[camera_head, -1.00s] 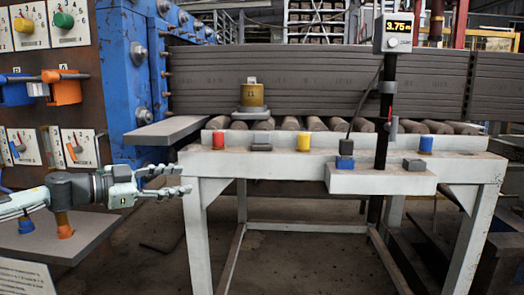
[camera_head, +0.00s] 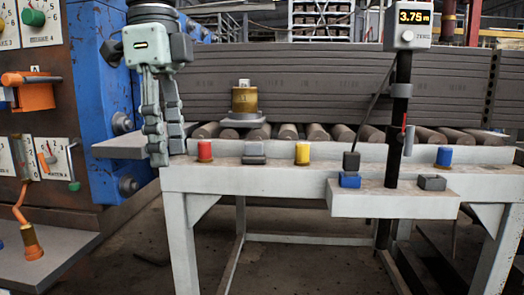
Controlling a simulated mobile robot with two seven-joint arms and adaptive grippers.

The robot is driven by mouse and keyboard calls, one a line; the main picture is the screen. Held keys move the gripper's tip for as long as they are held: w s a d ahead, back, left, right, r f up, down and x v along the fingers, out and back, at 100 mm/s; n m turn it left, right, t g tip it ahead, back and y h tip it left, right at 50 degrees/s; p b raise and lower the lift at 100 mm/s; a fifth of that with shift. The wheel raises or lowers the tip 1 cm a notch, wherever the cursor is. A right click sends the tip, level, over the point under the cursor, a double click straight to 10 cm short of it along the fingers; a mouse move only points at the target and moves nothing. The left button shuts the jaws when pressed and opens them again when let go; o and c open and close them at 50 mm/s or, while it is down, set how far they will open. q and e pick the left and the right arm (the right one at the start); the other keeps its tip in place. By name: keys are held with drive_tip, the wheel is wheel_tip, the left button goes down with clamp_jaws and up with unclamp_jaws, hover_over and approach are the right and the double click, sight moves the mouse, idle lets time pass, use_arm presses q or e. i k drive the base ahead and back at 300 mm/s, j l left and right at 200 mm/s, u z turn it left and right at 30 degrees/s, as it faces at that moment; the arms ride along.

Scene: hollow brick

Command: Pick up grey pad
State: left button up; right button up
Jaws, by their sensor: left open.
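Several pads stand along the white metal bench (camera_head: 235,182). A grey pad (camera_head: 254,153) lies on its front beam between a red pad (camera_head: 205,150) and a yellow pad (camera_head: 302,153). Another grey pad (camera_head: 432,182) lies on the lower front ledge at right. A dark grey pad (camera_head: 351,161) sits directly above a blue pad (camera_head: 350,180) at that ledge. My left gripper (camera_head: 167,155) points down at the bench's left end, left of the red pad. Its fingers are open and I see nothing between them. My right gripper is out of view.
A brass weight (camera_head: 244,100) stands on a pale base behind the beam, near the rollers (camera_head: 318,132). A black post with a display (camera_head: 408,25) rises at right. Another blue pad (camera_head: 444,156) is beyond it. A blue machine frame (camera_head: 100,80) stands at left.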

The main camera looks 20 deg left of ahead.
sight(253, 154)
drive_tip(key=i, duration=1.1)
